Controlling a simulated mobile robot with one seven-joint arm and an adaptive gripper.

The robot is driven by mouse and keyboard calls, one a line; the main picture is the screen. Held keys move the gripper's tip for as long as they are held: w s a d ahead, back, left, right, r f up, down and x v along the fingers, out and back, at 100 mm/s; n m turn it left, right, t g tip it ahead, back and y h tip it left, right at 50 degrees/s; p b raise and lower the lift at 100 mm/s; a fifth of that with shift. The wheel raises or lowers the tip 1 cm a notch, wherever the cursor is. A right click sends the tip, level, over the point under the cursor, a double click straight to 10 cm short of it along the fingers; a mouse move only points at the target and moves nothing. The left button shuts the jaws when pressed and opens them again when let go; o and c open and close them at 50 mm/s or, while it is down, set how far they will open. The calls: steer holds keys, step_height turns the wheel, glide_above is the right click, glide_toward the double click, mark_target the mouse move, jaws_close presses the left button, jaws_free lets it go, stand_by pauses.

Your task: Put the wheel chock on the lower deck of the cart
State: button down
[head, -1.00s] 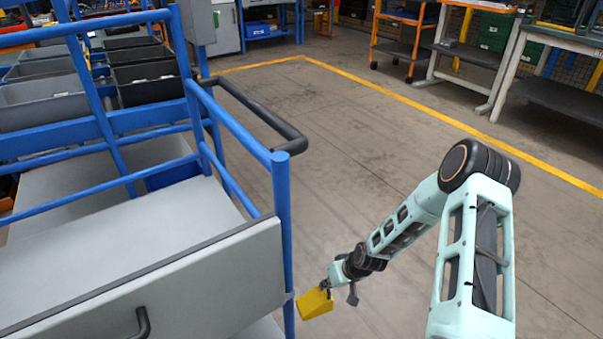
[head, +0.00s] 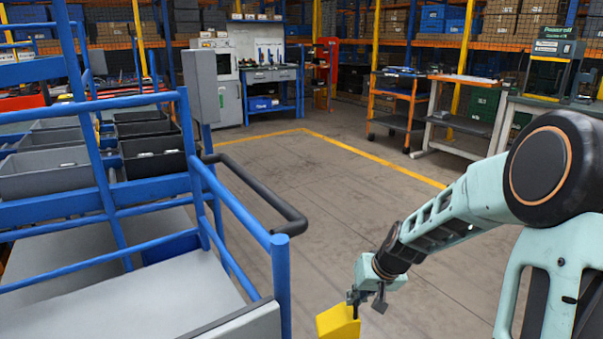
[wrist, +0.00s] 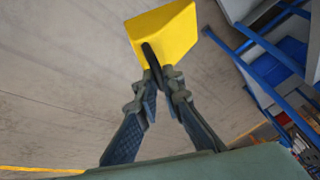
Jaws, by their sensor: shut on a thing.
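A yellow wheel chock (head: 338,321) hangs in my gripper (head: 355,304) over the floor, to the right of the blue cart (head: 281,275). In the wrist view the chock (wrist: 165,35) is held at the fingertips of my gripper (wrist: 155,72), which is shut on it, at a black edge or handle. The cart has blue posts, a black push handle (head: 293,220) and a grey deck (head: 160,292) in the lower left. In the head view, the chock's lower part is cut off by the frame edge. I cannot make out the lower deck for certain.
Open floor (head: 300,170) with a yellow line lies beyond the cart. An orange trolley (head: 398,110) and workbenches stand farther back.

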steer(key=s+r+p, duration=0.3)
steer(key=r+p, duration=1.5)
steer(key=r, duration=0.3)
steer(key=s+r+p, duration=0.2)
steer(key=r+p, duration=1.6)
steer(key=r, duration=0.3)
steer(key=s+f, duration=0.4)
steer(key=f, duration=0.2)
steer(key=shift+s, duration=0.35)
